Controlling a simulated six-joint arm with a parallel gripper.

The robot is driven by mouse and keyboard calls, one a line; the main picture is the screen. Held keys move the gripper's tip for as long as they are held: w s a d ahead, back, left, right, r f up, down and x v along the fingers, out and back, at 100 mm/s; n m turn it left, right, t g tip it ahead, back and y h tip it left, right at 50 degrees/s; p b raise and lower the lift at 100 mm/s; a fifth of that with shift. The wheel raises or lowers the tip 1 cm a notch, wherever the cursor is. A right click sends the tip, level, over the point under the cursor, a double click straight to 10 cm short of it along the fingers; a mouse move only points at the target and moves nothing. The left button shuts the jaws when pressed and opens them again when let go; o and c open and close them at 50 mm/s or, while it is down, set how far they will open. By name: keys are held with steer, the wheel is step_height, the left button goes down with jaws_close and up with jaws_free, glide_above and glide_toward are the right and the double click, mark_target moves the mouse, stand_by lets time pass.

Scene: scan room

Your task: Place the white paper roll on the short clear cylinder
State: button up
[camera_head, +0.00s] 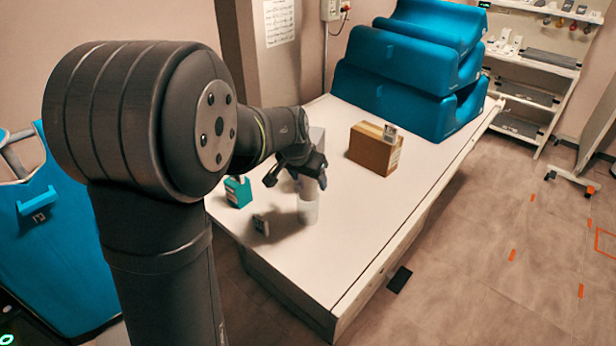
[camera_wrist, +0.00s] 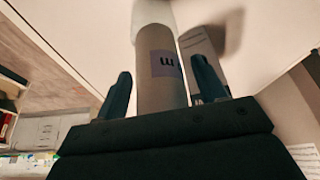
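A pale upright cylinder with a lettered label (camera_wrist: 155,88) stands between my finger pads in the wrist view; it looks like the white paper roll. In the head view it shows (camera_head: 309,190) under my gripper (camera_head: 297,181). A whiter round piece (camera_wrist: 152,14), perhaps the short clear cylinder, continues in line with it on the table side; in the head view it is the lower part (camera_head: 308,213). Whether it bears the roll is unclear. My gripper (camera_wrist: 161,68) looks open, with thin gaps beside the roll. My palm hides the roll's near end.
A grey-white object (camera_head: 317,138) stands close behind my gripper. On the white table (camera_head: 345,225) are a teal box (camera_head: 238,191), a small grey item (camera_head: 261,225) and a cardboard box (camera_head: 370,151). Blue cushions (camera_head: 405,70) fill the far end. The front right tabletop is clear.

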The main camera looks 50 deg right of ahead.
steer(key=shift+r, duration=0.15)
steer(key=v, duration=1.2)
steer(key=shift+d, duration=0.1)
steer(key=x, duration=1.2)
step_height(320, 180, up, 2)
steer(key=shift+r, duration=0.75)
